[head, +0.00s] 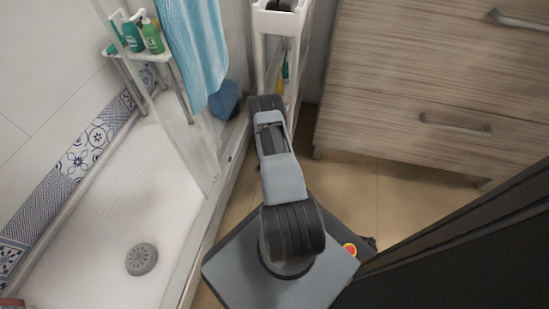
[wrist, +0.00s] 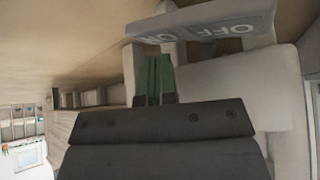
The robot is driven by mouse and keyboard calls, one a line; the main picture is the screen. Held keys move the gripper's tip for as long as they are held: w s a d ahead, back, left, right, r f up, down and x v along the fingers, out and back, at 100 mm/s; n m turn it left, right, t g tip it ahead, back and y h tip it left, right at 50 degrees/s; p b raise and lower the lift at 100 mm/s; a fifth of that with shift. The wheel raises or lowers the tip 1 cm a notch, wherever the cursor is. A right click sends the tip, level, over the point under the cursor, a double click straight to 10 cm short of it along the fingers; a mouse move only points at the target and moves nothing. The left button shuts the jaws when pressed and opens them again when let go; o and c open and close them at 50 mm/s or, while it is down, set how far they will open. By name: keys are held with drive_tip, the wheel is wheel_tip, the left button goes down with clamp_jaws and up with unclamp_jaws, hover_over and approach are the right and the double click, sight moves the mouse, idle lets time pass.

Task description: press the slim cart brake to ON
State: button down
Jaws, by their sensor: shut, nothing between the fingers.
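The slim white cart (head: 281,22) stands at the top middle of the head view, between the shower and the drawer cabinet. In the wrist view its grey brake pedal (wrist: 200,20), marked OFF and ON in raised letters, crosses the top, with ON to the left of OFF. My gripper (wrist: 154,62) shows green fingers, shut and empty, just below the ON end of the pedal in the picture. I cannot tell whether the fingertips touch it. In the head view my arm hides the gripper and the brake.
A wooden drawer cabinet (head: 415,90) stands right of the cart. To the left are the shower tray (head: 95,215) with its raised edge, a hanging blue towel (head: 193,50) and a shelf with green bottles (head: 152,38). A dark panel (head: 470,255) is at the lower right. Tiled floor (head: 375,195) is open before the cabinet.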

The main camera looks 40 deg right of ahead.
wheel_tip(320, 180, up, 6)
drive_tip(key=p, duration=0.4)
drive_tip(key=shift+r, duration=0.2)
idle(0.5)
